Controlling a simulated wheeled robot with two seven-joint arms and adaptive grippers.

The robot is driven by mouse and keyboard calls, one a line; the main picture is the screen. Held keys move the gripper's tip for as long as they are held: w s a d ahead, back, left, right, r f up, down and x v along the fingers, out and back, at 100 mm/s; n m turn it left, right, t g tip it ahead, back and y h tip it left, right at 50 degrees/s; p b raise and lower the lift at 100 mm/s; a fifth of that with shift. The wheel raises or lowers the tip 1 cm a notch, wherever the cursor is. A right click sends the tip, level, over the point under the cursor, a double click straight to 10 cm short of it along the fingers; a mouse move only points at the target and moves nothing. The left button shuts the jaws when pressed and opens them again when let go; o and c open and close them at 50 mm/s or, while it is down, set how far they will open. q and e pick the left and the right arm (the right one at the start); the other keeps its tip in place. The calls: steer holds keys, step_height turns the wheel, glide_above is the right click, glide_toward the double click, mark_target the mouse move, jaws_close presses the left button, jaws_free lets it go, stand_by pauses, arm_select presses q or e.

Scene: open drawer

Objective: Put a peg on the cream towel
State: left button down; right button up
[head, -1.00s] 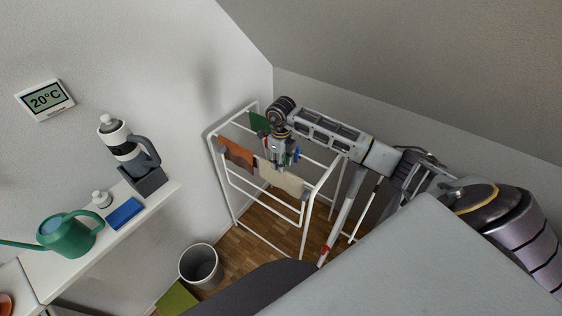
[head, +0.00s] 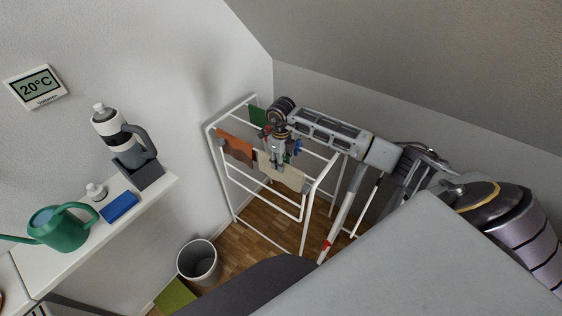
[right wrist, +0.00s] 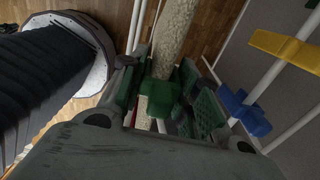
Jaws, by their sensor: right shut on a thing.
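The cream towel (head: 288,178) hangs over a front rail of the white drying rack. In the right wrist view the cream towel (right wrist: 175,28) runs up from between my fingers. My right gripper (head: 279,160) is over the towel's top edge. In the right wrist view the right gripper (right wrist: 160,88), with green ridged pads, is shut on a green peg (right wrist: 160,97). The peg is at the towel's edge; whether it clips the cloth I cannot tell. A blue peg (right wrist: 245,112) and a yellow peg (right wrist: 285,48) sit on rack rails to the right. My left gripper is out of view.
The white drying rack (head: 232,207) also carries an orange-brown towel (head: 236,147) and a green cloth (head: 257,115) close to my gripper. A bin (head: 198,262) stands on the floor. A shelf at left holds a watering can (head: 62,228) and a bottle (head: 118,135).

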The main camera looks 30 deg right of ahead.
steer(key=shift+f, duration=0.1)
stand_by(0.3)
steer(key=o, duration=0.8)
steer(key=shift+r, duration=6)
